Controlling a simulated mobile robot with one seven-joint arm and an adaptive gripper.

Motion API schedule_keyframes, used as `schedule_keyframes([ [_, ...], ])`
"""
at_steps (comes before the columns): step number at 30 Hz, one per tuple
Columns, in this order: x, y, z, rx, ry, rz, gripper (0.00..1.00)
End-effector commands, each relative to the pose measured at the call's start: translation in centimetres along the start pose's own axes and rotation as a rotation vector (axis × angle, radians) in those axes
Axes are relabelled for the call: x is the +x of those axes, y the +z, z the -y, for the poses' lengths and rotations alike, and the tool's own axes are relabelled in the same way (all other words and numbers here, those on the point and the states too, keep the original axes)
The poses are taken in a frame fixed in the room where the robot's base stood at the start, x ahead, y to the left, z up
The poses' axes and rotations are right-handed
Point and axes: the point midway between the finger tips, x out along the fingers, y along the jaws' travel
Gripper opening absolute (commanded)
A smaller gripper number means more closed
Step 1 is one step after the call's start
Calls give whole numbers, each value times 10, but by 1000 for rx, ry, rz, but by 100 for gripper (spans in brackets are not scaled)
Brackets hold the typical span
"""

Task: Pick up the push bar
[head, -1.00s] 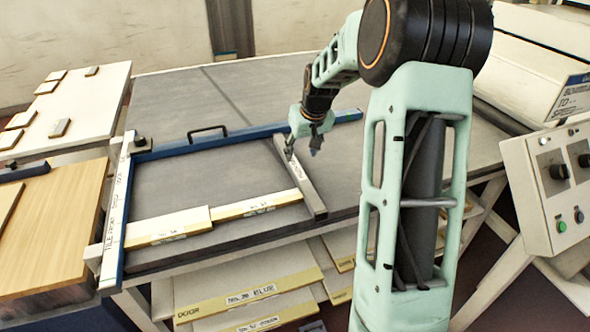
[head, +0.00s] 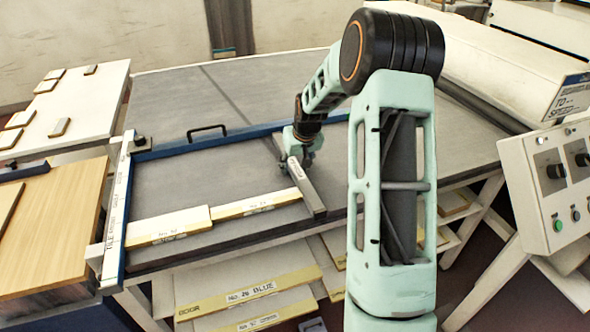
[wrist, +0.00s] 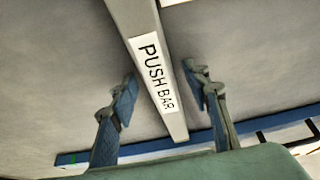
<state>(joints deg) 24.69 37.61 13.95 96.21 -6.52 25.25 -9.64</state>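The push bar (head: 311,197) is a grey bar with a white label, lying on the grey table beside the end of the pale strips. In the wrist view the push bar (wrist: 133,17) runs between my fingers, and its label reads "PUSH BAR". My gripper (wrist: 161,95) is open, with one blue-padded finger on each side of the bar and a gap on both sides. In the head view my gripper (head: 303,160) is low over the far part of the bar, which it partly hides.
A blue rail (head: 215,141) crosses behind the bar, with a black handle (head: 206,128) to its left. A white ruled fence (head: 119,195) and pale strips (head: 168,225) lie left. A control box (head: 548,180) stands right. The table beyond the rail is clear.

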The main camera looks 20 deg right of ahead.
Motion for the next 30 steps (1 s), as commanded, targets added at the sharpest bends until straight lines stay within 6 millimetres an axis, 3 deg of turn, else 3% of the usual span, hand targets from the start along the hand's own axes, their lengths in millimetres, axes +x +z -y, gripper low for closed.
schedule_keyframes([
  [1,0,0,0,0,0,0,36],
  [11,0,0,0,0,0,0,0],
  [23,-3,-2,0,0,1,-3,0],
  [30,-21,-11,-1,0,2,-6,0],
])
